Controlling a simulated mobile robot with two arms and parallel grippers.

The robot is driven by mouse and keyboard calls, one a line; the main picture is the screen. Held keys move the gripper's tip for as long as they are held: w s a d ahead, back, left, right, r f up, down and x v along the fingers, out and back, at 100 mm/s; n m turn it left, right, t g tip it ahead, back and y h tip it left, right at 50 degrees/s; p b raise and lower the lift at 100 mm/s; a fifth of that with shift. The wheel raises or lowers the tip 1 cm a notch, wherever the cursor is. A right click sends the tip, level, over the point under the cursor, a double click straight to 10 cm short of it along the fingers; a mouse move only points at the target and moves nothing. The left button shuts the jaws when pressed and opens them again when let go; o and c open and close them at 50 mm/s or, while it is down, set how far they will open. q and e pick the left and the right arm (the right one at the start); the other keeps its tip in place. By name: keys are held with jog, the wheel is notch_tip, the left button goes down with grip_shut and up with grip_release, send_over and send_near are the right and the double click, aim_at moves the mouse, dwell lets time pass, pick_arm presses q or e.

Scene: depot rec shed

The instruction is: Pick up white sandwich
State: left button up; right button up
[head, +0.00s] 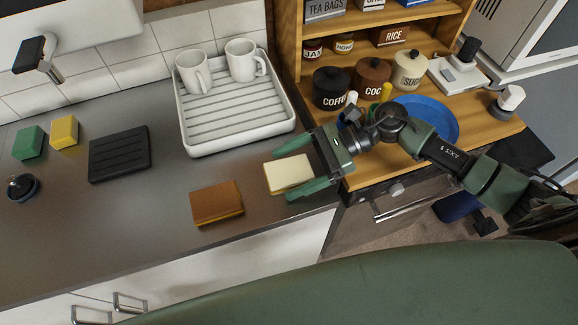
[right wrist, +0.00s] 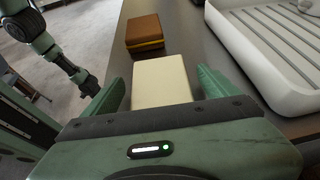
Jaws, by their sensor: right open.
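The white sandwich (head: 289,173) lies on the grey counter near its right end. In the right wrist view the white sandwich (right wrist: 161,82) sits between the fingers. My right gripper (head: 293,173) is open, with one green finger on either side of the sandwich; I cannot tell whether they touch it. It also shows in the right wrist view (right wrist: 160,88). A brown sandwich (head: 217,203) lies to the left of the white one, apart from it, and also shows in the right wrist view (right wrist: 145,33). My left gripper is not in the head view.
A white dish rack (head: 240,139) with two mugs stands just behind the sandwiches. A black ridged mat (head: 119,155), a green sponge (head: 29,143) and a yellow sponge (head: 64,132) lie at left. A wooden shelf with canisters and a blue plate (head: 441,120) stands at right.

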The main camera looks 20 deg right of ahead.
jog(key=shift+a+f, duration=0.15)
jog(key=shift+a, duration=0.15)
jog(key=c, duration=1.1)
jog(key=shift+o, duration=0.2)
